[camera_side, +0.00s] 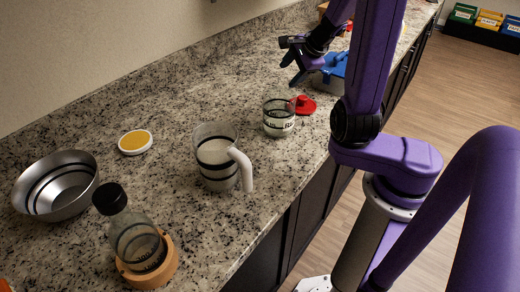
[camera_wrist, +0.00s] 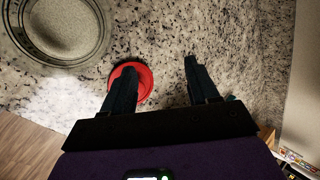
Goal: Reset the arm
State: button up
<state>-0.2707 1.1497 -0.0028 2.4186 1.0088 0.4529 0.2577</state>
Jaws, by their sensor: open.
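My gripper (camera_side: 297,70) is open and empty, above the counter near the blue box (camera_side: 332,73) in the side view. In the wrist view its two dark fingers (camera_wrist: 160,75) are spread apart, with the granite counter showing between them. A red lid with a knob (camera_side: 303,104) lies on the counter below my gripper. In the wrist view the red lid (camera_wrist: 145,80) is partly hidden behind the left finger. A clear glass container (camera_side: 279,118) stands next to the lid, and its round rim (camera_wrist: 100,50) shows at upper left in the wrist view.
A clear pitcher with a white handle (camera_side: 217,160), a yellow-topped round lid (camera_side: 135,142), a metal bowl (camera_side: 57,187) and a black-capped bottle (camera_side: 133,235) on a wooden ring (camera_side: 171,270) stand along the counter. The counter (camera_side: 225,88) is clear behind the pitcher.

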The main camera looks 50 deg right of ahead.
jog(key=w+a+r+n+y, duration=0.2)
jog(key=a+n, duration=0.4)
jog(key=a, duration=0.1)
jog(key=w+a+r+n+y, duration=0.1)
jog(key=w+a+n, duration=0.2)
jog(key=a+n, duration=0.35)
jog(key=s+a+n+g+y, duration=0.1)
jog(key=s+a+n+g, duration=0.1)
jog(key=s+a+n, duration=0.25)
jog(key=s+a+f+n+g+h, duration=0.1)
jog(key=s+n+g, duration=0.1)
jog(key=s+n, duration=0.7)
jog(key=s+a+f+n+g+h, duration=0.1)
jog(key=s+n+g, duration=0.1)
jog(key=s+n, duration=0.7)
jog(key=s, duration=0.4)
jog(key=shift+s+a+n+g+h, duration=0.2)
jog(key=shift+a+n+g+h, duration=0.1)
jog(key=shift+a, duration=0.05)
